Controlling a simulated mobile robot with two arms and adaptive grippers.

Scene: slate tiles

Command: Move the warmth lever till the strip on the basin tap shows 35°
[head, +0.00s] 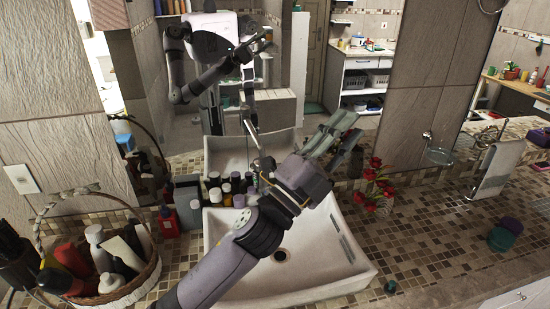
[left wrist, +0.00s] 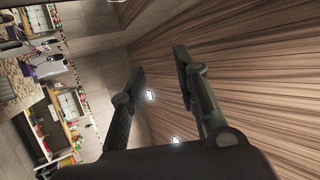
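The white basin (head: 340,283) sits in the mosaic counter, partly covered by my left arm. The slim metal tap (head: 256,142) rises at the back of the basin, just left of my left gripper's wrist. Its lower part is partly hidden, and I cannot make out the warmth lever or read the strip. My left gripper (head: 338,135) is above the basin's back right side, pointing up and right, away from the tap. In the left wrist view its fingers (left wrist: 160,66) stand apart with nothing between them. My right gripper is not in view.
Several bottles (head: 226,188) stand left of the tap. A wicker basket (head: 140,281) of bottles is at the front left. Red flowers (head: 374,181) and a glass dish (head: 438,155) are to the right. The mirror behind reflects the room and my body.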

